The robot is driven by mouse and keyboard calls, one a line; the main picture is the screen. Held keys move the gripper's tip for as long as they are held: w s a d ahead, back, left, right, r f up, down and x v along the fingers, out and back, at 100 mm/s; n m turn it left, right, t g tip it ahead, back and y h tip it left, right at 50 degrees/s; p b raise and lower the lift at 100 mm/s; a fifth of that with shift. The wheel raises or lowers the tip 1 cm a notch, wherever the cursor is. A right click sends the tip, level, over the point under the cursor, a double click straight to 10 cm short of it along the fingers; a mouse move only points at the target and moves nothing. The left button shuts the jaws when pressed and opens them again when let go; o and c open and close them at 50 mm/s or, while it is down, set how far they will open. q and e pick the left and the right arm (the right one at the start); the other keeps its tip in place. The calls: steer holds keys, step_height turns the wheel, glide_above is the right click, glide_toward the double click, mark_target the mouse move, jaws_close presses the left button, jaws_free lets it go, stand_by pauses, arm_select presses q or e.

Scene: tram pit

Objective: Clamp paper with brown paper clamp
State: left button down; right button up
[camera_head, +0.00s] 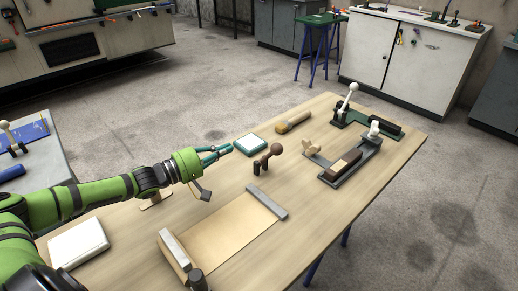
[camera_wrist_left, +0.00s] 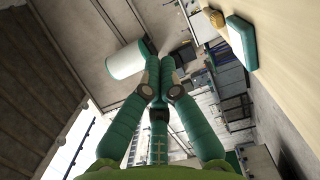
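A tan sheet of paper (camera_head: 225,233) lies on the wooden table, between a grey bar (camera_head: 267,202) at its right end and another grey bar (camera_head: 173,250) at its left end. A brown lever with a round knob (camera_head: 273,152) stands just beyond the sheet; it looks like the brown paper clamp. My left gripper (camera_head: 228,148) is above the table, to the left of the brown lever and apart from it. In the left wrist view its teal fingers (camera_wrist_left: 160,68) come together at the tips with nothing seen between them. My right gripper is not in view.
A white and teal block (camera_head: 250,145) lies beyond the left fingers; it also shows in the wrist view (camera_wrist_left: 241,42). A wooden-handled tool (camera_head: 294,122), a white-knobbed clamp (camera_head: 348,97) and a grey fixture (camera_head: 347,165) stand farther right. A white pad (camera_head: 78,243) lies front left.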

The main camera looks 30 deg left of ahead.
mark_target(269, 156)
arm_select(q)
steer(key=w+d+p, duration=0.2)
steer(key=w+d, duration=0.4)
steer(key=d, duration=0.1)
steer(key=shift+w+d, duration=0.15)
steer(key=shift+d, duration=0.1)
steer(key=shift+d, duration=0.1)
stand_by(0.5)
steer(key=shift+d+f+m+p, duration=0.15)
steer(key=shift+m+p, duration=0.25)
